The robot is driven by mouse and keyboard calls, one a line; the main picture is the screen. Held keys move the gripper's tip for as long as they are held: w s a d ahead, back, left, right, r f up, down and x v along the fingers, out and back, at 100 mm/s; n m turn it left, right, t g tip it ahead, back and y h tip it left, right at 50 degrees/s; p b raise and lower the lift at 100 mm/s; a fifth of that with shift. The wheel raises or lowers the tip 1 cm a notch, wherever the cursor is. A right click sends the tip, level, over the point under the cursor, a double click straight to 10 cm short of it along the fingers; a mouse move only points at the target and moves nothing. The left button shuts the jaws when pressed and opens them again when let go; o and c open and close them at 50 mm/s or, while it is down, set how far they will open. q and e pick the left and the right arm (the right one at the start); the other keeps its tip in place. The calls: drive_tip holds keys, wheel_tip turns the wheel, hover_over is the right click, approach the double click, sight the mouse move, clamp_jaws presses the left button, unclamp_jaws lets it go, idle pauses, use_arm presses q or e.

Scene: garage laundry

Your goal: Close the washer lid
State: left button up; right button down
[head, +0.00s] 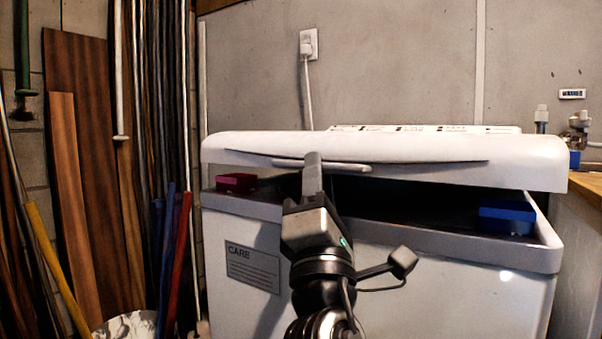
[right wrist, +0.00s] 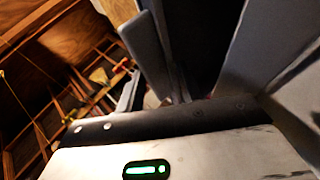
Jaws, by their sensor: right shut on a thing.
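The white washer lid (head: 430,153) is partly lowered in the head view. A dark gap lies between it and the rim of the white washer (head: 430,280), and the lid's front edge is above the rim. My right gripper (head: 312,164) is at the light handle (head: 345,168) on the lid's front edge, left of the middle, and is shut on it. The exact contact is hard to see. The right wrist view shows my gripper's grey fingers (right wrist: 158,68) close up, with pale surfaces beside them. My left gripper is not in view.
A red box (head: 236,182) and a blue box (head: 507,217) sit at the washer's rim under the lid, left and right. Boards and poles (head: 75,180) lean at the left. A wooden counter (head: 588,186) stands at the right. A wall outlet (head: 309,44) is behind.

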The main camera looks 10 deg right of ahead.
drive_tip(key=shift+w+d+f+m, duration=0.3)
drive_tip(key=shift+w+d+f, duration=0.05)
drive_tip(key=shift+d, duration=0.15)
drive_tip(key=c, duration=1.1)
unclamp_jaws()
drive_tip(key=shift+w, duration=0.1)
drive_tip(key=v, duration=0.7)
drive_tip(key=shift+s+a+f, duration=0.15)
drive_tip(key=shift+s, duration=0.15)
